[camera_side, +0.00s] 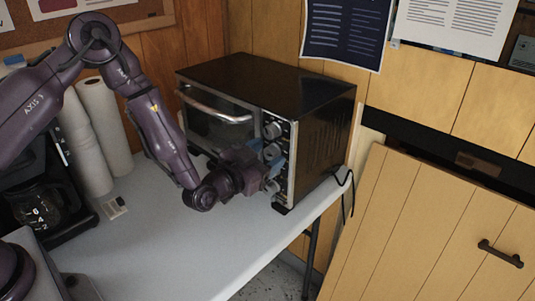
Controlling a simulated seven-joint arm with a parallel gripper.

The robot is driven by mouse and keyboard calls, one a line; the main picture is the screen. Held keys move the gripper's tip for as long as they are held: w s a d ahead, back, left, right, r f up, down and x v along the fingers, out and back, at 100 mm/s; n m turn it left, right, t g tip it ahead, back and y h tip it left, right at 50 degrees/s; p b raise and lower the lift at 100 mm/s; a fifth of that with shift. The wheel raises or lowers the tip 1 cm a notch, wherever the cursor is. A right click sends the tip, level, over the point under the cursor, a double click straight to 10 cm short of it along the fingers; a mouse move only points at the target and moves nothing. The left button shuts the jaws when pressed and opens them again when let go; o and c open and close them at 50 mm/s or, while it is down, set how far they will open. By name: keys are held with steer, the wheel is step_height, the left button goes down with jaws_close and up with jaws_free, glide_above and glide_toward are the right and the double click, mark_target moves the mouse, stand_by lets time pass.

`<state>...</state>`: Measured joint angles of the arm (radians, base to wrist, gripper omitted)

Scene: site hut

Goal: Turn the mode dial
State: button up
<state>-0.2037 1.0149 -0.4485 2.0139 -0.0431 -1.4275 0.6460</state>
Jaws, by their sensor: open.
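A black toaster oven (240,75) stands on the table, with a vertical row of round dials on the right side of its front. The top dial (271,130) and the middle dial (271,152) show. The bottom dial (273,186) shows partly beside my gripper. I cannot read which one is the mode dial. My gripper (268,159) is open in front of the panel, near the middle and bottom dials, with blue at its fingertips. Whether it touches a dial I cannot tell.
The oven door handle (215,108) juts out left of the dials. White paper rolls (103,125) and a black coffee maker (45,200) stand on the left. The white table (190,245) is clear in front. A wooden panel with a handle (500,254) leans at right.

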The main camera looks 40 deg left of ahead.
steer(key=shift+w, duration=0.4)
steer(key=c, duration=0.9)
steer(key=shift+n, duration=0.4)
steer(key=n, duration=0.4)
steer(key=shift+s+n, duration=0.1)
steer(key=shift+n, duration=2.4)
